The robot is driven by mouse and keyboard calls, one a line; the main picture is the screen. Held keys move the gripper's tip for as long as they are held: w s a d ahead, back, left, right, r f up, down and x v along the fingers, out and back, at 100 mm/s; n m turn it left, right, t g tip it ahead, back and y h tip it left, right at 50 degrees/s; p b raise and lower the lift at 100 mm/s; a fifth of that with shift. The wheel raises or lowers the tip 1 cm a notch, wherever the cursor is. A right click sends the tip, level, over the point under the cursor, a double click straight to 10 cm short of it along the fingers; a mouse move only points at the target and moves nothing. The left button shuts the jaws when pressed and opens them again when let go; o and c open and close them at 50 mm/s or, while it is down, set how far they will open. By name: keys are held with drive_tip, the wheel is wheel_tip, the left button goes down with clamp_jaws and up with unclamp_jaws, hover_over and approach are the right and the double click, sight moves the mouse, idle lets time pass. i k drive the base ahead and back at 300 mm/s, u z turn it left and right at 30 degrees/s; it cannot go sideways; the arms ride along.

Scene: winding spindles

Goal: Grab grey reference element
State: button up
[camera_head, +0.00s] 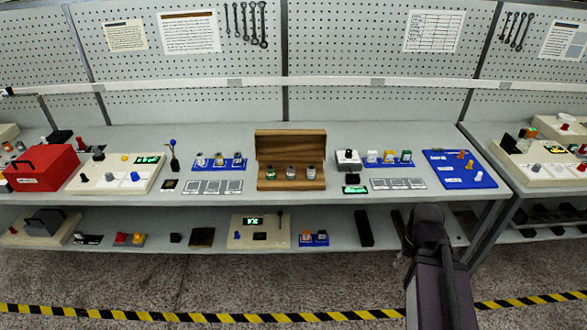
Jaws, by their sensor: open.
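An open wooden box (290,148) stands mid-bench, its back panel upright. Three small grey pieces stand in it: the left one (269,172) with a green band, the middle one (291,172) and the right one (310,172). I cannot tell which, if any, is the grey reference element. A grey knob-like piece (109,177) also shows on the cream panel (85,182) at left. My dark arm rises at the lower right, in front of the bench edge. Its jaws cannot be made out, and I see nothing held.
A blue tray (464,181) with orange pieces lies at the right. A red box (42,170) is at the far left. Blue racks with small pieces flank the wooden box. The lower shelf (190,240) holds several devices. Bare bench shows along the back.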

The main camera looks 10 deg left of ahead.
sight(291, 170)
drive_tip(key=i, duration=0.9)
drive_tip(key=u, duration=0.05)
